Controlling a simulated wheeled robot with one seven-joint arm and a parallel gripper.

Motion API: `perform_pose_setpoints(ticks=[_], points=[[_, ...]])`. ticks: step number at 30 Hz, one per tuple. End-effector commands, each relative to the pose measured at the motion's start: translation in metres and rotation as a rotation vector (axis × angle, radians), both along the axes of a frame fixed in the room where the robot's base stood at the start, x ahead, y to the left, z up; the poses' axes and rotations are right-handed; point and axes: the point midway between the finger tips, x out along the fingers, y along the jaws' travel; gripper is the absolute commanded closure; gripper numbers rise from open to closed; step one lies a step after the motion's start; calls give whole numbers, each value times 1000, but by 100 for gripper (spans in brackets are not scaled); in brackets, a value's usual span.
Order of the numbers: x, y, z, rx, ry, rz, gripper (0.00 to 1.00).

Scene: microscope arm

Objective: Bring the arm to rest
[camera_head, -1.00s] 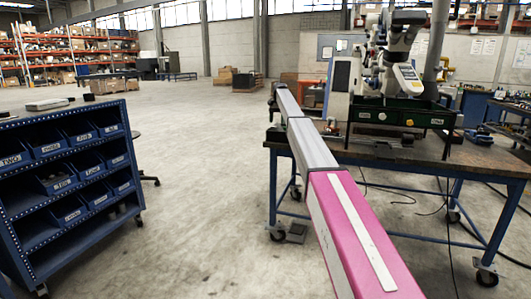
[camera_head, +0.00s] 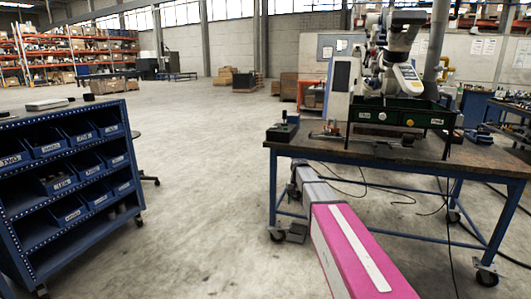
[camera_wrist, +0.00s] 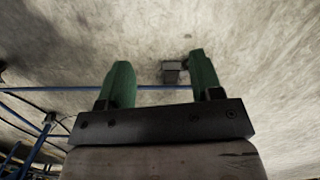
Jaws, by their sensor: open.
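My arm (camera_head: 352,255), a pink and grey beam with a white strip, runs from the bottom of the head view toward the left front leg of the workbench. Its grey far end is below the bench top. In the wrist view my gripper (camera_wrist: 160,60) has two green fingers set wide apart on a dark bar. The gripper cannot be made out clearly in the head view.
The blue-framed workbench (camera_head: 440,158) stands close on the right, carrying a white and grey apparatus (camera_head: 400,75), a dark green tray (camera_head: 405,112) and a small green block (camera_head: 283,130). A blue bin rack (camera_head: 70,180) stands left. Open floor (camera_head: 200,200) lies between them.

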Motion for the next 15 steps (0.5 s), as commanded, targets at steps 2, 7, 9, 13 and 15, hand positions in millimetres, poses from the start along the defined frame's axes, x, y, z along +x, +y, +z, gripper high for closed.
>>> perform_pose_setpoints(ticks=[2,7,9,13,15], points=[[-65,-9,-22,-5,-13,20,40],[-169,-24,-58,-18,-49,72,40],[-209,-29,-67,-23,-64,95,40],[-267,-36,-79,-31,-87,128,40],[-288,-38,-82,-35,-95,142,40]])
